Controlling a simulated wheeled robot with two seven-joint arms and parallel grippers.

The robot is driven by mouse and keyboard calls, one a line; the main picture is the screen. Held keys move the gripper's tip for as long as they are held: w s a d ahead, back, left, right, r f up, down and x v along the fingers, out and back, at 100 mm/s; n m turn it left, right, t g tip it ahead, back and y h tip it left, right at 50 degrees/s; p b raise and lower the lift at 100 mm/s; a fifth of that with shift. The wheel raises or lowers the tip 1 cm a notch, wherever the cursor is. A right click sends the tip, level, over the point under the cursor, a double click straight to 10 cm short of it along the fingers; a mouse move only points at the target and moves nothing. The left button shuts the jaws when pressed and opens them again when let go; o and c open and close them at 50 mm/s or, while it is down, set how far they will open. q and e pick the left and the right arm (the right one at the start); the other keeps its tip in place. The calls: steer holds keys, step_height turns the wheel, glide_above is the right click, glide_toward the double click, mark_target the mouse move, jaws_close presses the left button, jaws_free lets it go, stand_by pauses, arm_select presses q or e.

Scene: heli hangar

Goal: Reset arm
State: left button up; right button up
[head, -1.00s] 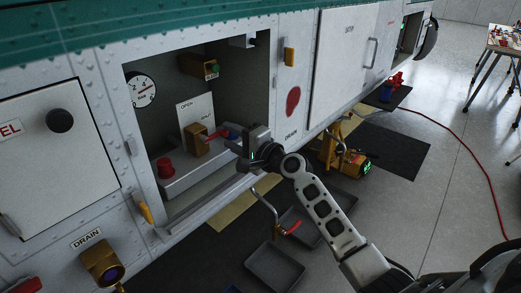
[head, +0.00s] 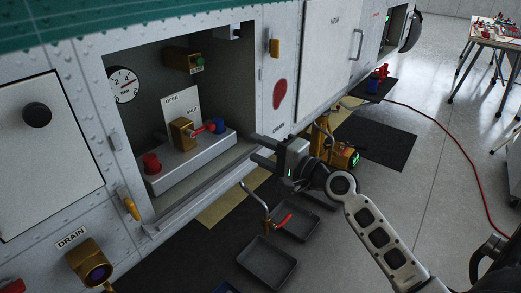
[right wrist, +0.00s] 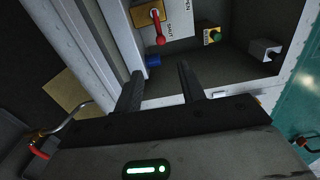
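My right gripper (head: 262,152) is at the right edge of the open bay in the helicopter's side, its two fingers apart and pointing left into the opening. In the right wrist view its fingers (right wrist: 160,88) are spread with nothing between them. Inside the bay, a brass valve (head: 182,134) with a red lever (head: 205,128) sits by an OPEN/SHUT placard (head: 180,103). The lever points right, toward the SHUT side, and is clear of the gripper. A red knob (head: 151,163) and a blue knob (head: 217,125) flank the valve.
A pressure gauge (head: 123,85) and a brass fitting with a green button (head: 184,60) are in the bay. Below stand black trays (head: 266,262), a crank with a red handle (head: 268,212) and a yellow jack unit (head: 338,154). Open floor lies to the right.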

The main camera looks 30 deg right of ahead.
steer(key=s+a+f+n+g+h, duration=0.1)
steer(key=s+a+f+n+g, duration=0.2)
steer(key=s+a+f+n, duration=0.4)
steer(key=s+a+f+n+g+h, duration=0.1)
steer(key=s+a+f+n+g, duration=0.2)
steer(key=s+a+f+n, duration=0.5)
steer(key=s+f+n, duration=0.1)
steer(key=s+f, duration=0.3)
steer(key=f, duration=0.1)
steer(key=shift+s+f+h, duration=0.2)
steer(key=shift+s+h, duration=0.1)
steer(key=shift+h, duration=0.1)
